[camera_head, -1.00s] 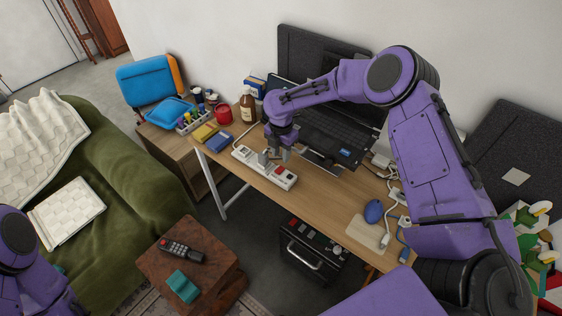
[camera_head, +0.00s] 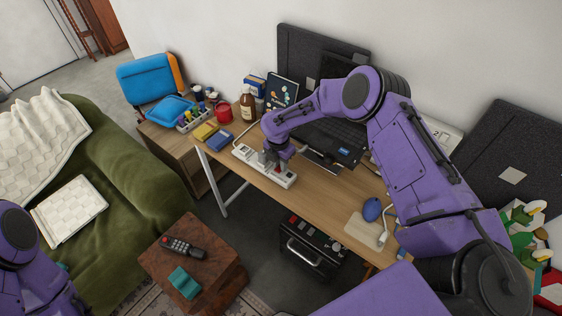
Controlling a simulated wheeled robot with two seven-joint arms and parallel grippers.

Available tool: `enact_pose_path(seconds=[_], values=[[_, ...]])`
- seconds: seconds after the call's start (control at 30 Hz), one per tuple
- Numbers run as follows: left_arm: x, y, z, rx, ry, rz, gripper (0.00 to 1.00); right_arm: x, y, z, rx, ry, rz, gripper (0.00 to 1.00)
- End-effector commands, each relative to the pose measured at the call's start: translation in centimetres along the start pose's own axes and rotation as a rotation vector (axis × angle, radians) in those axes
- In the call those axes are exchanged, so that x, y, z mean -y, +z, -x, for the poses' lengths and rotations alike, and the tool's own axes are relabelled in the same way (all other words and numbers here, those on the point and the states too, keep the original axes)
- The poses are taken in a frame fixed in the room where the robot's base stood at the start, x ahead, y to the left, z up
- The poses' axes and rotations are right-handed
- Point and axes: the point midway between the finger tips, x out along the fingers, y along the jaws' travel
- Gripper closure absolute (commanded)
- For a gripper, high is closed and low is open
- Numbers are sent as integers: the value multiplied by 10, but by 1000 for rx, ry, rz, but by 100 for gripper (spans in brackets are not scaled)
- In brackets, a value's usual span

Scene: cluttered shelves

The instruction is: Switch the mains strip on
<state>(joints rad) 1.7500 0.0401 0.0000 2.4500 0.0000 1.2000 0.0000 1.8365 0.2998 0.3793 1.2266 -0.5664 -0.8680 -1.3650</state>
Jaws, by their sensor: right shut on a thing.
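The white mains strip (camera_head: 243,153) lies on the wooden desk, running diagonally along its front edge. Dark and reddish parts show at its right end, and the switch's position cannot be made out. My right gripper (camera_head: 276,168) points down onto the strip, right of its middle, touching it. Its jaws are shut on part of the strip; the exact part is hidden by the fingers. A grey plug-like block (camera_head: 262,158) stands on the strip just left of the gripper. My left arm shows at the lower left edge; its gripper is out of view.
Bare desk (camera_head: 330,195) lies between.

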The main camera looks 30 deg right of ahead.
Motion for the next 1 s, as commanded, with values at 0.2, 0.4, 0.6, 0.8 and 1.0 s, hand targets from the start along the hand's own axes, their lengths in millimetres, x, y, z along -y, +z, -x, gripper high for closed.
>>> enact_pose_path(seconds=[0.2, 0.4, 0.6, 0.8, 1.0], values=[[0, -1, 1, 0, 0, 0, 100, 0, -5, 1, 155, -2, 8, 100], [0, 0, 1, 0, 0, 0, 100, 1, -5, 1, 183, 1, 0, 100], [0, -1, 1, 0, 0, 0, 100, 1, -5, 1, 182, 1, 0, 70], [0, -1, 1, 0, 0, 0, 100, 1, -5, 1, 182, 1, 1, 66], [0, 0, -1, 0, 0, 0, 100, -1, -6, 10, 183, 4, 1, 66]])
